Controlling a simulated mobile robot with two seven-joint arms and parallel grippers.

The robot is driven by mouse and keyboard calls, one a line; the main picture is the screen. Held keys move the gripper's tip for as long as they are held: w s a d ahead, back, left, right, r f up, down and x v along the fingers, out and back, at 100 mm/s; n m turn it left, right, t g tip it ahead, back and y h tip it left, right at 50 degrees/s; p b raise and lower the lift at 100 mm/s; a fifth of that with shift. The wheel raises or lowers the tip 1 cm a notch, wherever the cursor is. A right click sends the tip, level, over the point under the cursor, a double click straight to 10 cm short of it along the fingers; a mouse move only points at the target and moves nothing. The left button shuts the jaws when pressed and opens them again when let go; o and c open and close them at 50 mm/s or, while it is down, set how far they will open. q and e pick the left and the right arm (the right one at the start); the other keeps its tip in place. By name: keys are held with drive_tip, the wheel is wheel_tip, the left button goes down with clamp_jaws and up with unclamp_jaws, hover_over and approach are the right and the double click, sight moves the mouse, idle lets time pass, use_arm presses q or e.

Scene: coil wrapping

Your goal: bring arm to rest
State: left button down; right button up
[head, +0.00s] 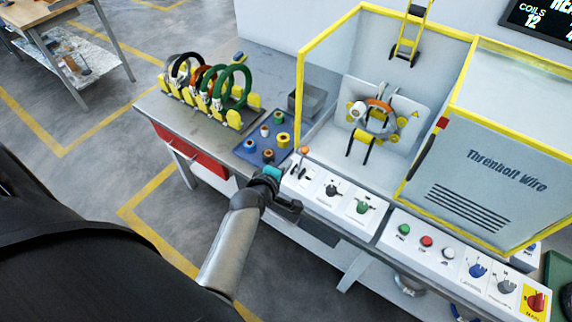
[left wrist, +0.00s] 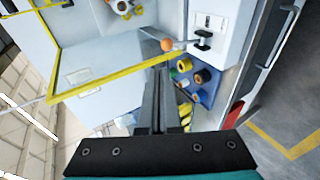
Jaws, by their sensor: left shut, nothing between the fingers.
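My left arm (head: 232,235) comes in from the lower left in the head view. Its left gripper (head: 284,174) is at the front edge of the bench, beside the control panel (head: 322,187). In the left wrist view the two dark fingers (left wrist: 159,92) lie together, shut with nothing between them. An orange-knobbed lever (left wrist: 167,45) shows just beyond the fingertips; its knob (head: 305,150) also shows in the head view. The fingers look close to the lever, but I cannot tell if they touch it. My right gripper is not in view.
A rack of coloured coils (head: 208,92) and a blue tray (head: 251,152) of small spools stand on the bench at left. The yellow-framed machine (head: 480,150) holds a coil (head: 381,116) inside. A button panel (head: 440,250) runs along its front.

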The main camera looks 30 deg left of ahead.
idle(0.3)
use_arm(q)
drive_tip(key=s+d+f+m+g+h+b, duration=0.15)
drive_tip(key=s+f+m+b, duration=0.35)
drive_tip(key=f, duration=0.6)
drive_tip(key=s+d+f+m+g+b, duration=0.2)
drive_tip(key=s+d+f+b, duration=0.3)
drive_tip(key=f, duration=0.6)
drive_tip(key=s+d+f+m+g+b, duration=0.1)
drive_tip(key=s+f+m+g+b, duration=0.2)
drive_tip(key=s+f, duration=0.6)
drive_tip(key=s+a+f+m+g+b, duration=0.2)
drive_tip(key=s+f+m+b, duration=0.7)
drive_tip(key=s+f, duration=1.1)
drive_tip(key=s+m+g, duration=0.1)
drive_tip(key=g, duration=0.1)
drive_tip(key=shift+s+f+m+g, duration=0.2)
drive_tip(key=shift+s+m+g, duration=0.05)
drive_tip(key=shift+m+g, duration=0.1)
